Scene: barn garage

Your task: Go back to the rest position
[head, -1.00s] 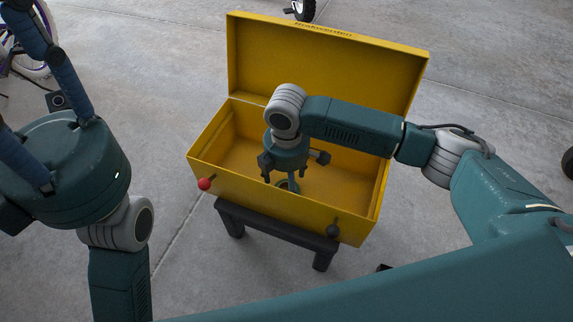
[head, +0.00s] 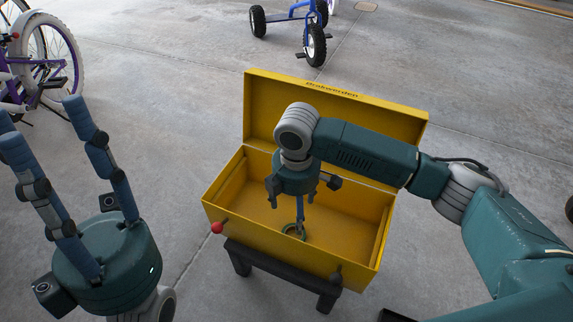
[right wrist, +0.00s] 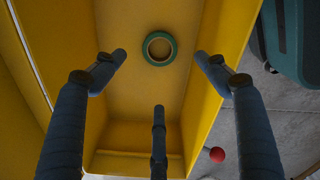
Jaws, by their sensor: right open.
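My right gripper (head: 299,218) points down into the open yellow toolbox (head: 232,185). In the right wrist view its fingers (right wrist: 160,82) are spread apart with nothing between them. A green ring, like a roll of tape (right wrist: 147,47), lies flat on the toolbox floor below the fingers, apart from them. The ring also shows in the head view (head: 289,231), partly hidden by a finger. My left gripper (head: 45,125) is at the left of the head view with its fingers pointing up, apart and empty.
The toolbox stands on a small black stool (head: 280,277), its lid (head: 330,125) upright behind my right wrist. A blue tricycle (head: 300,22) stands at the back and a purple bicycle (head: 40,65) at the far left. The concrete floor between is clear.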

